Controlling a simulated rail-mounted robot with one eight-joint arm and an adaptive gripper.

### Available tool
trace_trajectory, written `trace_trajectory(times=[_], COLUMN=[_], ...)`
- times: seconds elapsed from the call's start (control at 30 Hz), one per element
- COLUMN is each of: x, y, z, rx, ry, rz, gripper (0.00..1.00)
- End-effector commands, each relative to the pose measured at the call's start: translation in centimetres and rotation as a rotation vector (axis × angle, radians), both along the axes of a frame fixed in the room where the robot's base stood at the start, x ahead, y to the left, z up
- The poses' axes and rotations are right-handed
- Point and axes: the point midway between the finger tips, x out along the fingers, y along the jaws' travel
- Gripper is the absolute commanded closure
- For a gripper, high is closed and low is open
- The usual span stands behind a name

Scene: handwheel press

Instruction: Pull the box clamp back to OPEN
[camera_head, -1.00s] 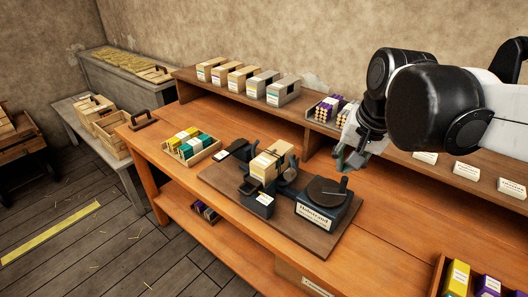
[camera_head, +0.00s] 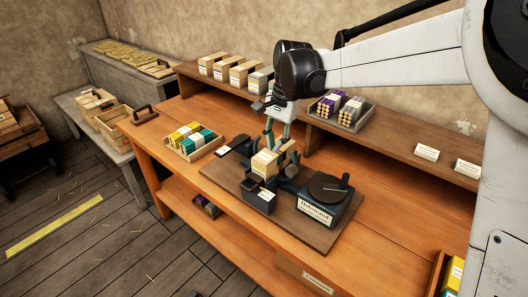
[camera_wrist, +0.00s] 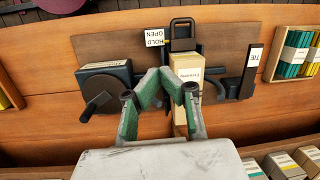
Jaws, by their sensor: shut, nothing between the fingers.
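A pale wooden box (camera_head: 265,163) stands in the dark clamp fixture (camera_head: 258,201) on the brown board. In the wrist view the box (camera_wrist: 186,68) has a white label, and a black loop-shaped clamp handle (camera_wrist: 182,42) stands at its far end. A "HOLD OPEN" label (camera_wrist: 157,37) lies beside that handle. My gripper (camera_head: 270,142) is behind and above the box in the head view. In the wrist view my gripper (camera_wrist: 167,82) has its green-padded fingers closed and empty, overlapping the box's near left side. Whether they touch it cannot be told.
A round-topped dark unit (camera_head: 327,197) stands right of the box. A "TIE" piece (camera_wrist: 251,72) is on the other side. A tray of coloured packs (camera_head: 194,142) sits at the left. The raised shelf (camera_head: 385,145) runs behind.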

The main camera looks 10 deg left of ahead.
Motion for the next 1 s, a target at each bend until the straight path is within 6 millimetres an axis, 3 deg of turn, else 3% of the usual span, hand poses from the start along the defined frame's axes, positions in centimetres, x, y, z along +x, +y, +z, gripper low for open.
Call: trace_trajectory(times=[0.2, 0.4, 1.0], x=[1.2, 1.5, 1.5], y=[4.3, 6.4, 7.1], z=[-2.9, -4.6, -5.6], rx=[-0.022, -0.038, -0.043], ry=[0.079, 0.121, 0.134], rz=[-0.027, -0.043, -0.049], gripper=[1.00, 1.00, 1.00])
